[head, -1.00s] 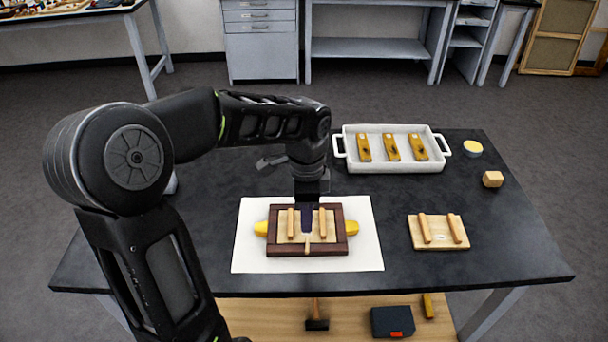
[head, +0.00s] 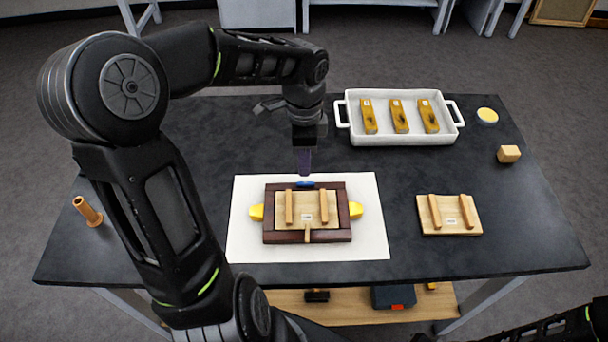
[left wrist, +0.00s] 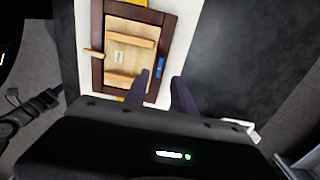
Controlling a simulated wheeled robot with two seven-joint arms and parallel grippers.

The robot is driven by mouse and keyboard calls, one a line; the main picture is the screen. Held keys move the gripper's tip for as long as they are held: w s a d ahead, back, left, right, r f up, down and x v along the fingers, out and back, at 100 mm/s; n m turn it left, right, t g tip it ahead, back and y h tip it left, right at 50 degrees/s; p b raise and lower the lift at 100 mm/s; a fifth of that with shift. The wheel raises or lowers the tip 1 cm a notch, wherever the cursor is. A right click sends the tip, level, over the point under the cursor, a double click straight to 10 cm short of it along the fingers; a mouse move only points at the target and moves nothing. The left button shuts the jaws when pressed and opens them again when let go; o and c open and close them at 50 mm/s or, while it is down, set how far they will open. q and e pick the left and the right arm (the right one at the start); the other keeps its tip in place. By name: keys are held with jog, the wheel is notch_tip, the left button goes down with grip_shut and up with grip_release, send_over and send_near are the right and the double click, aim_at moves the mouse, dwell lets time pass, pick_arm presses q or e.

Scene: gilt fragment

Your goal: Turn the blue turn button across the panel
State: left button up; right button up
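The blue turn button (head: 305,184) lies lengthwise along the far rail of a dark wooden frame (head: 270,236), at the edge of a light wood panel (head: 307,212) with two wooden bars. It also shows in the left wrist view (left wrist: 160,68). A light wood turn button (head: 308,233) crosses the near rail. My left gripper (head: 304,168) points down just beyond the far rail. In the left wrist view its fingers (left wrist: 162,88) stand apart with nothing between them, close to the blue button. A dark part of my right arm shows at the lower right; its fingers are not clear.
The frame rests on a white sheet (head: 375,245) with yellow pieces at its sides. A white tray (head: 400,138) with three yellow-brown pieces stands at back right. A second panel (head: 449,215), a wooden block (head: 508,154) and a yellow-topped round item (head: 487,116) are farther right. A wooden peg (head: 88,211) is left.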

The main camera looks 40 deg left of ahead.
aim_at(304, 182)
pick_arm(q)
notch_tip(304, 182, down, 7)
jog(key=shift+r, duration=0.15)
jog(key=shift+c, duration=0.4)
grip_shut()
dwell(0.3)
